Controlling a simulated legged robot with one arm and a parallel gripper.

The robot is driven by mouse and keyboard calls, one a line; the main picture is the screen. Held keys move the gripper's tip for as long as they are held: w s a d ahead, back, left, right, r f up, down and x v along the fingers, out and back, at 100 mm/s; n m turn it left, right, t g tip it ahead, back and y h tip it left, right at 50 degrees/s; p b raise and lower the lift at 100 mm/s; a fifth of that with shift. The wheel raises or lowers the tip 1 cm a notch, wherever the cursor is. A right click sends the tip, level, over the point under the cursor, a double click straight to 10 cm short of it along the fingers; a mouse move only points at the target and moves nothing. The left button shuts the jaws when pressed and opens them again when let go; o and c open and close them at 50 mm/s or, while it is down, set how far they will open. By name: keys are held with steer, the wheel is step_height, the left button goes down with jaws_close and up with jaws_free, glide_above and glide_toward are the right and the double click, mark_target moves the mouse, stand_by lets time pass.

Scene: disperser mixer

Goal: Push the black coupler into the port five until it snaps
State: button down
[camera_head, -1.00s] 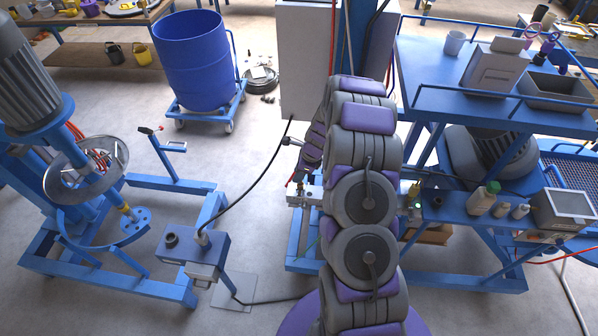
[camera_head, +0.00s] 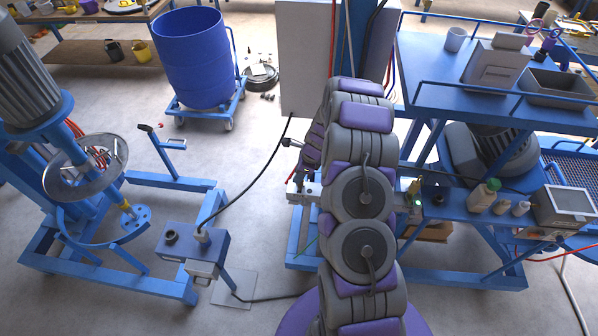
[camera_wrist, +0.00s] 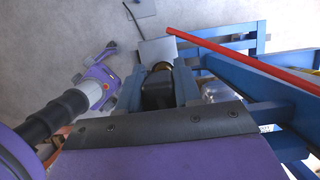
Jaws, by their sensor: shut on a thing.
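In the wrist view my gripper (camera_wrist: 160,72) is shut on a black part, which looks like the black coupler (camera_wrist: 157,94). My purple gripper body covers the lower part of that view. In the head view my arm hides the gripper and coupler. A pale metal block with fittings (camera_head: 299,189) shows on the blue frame left of my arm. Port five cannot be picked out, and whether the coupler touches a port cannot be told.
A red hose or rod (camera_wrist: 240,60) crosses the wrist view at right, near blue frame bars. Bottles (camera_head: 484,196) stand on the blue bench right of my arm. A small blue pedestal (camera_head: 190,240) with a black cable stands at left. Open floor lies between.

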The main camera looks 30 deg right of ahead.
steer(key=shift+f, duration=0.7)
steer(key=c, duration=0.7)
jaws_free()
steer(key=shift+r, duration=0.1)
steer(key=b+v, duration=0.2)
steer(key=v, duration=1.5)
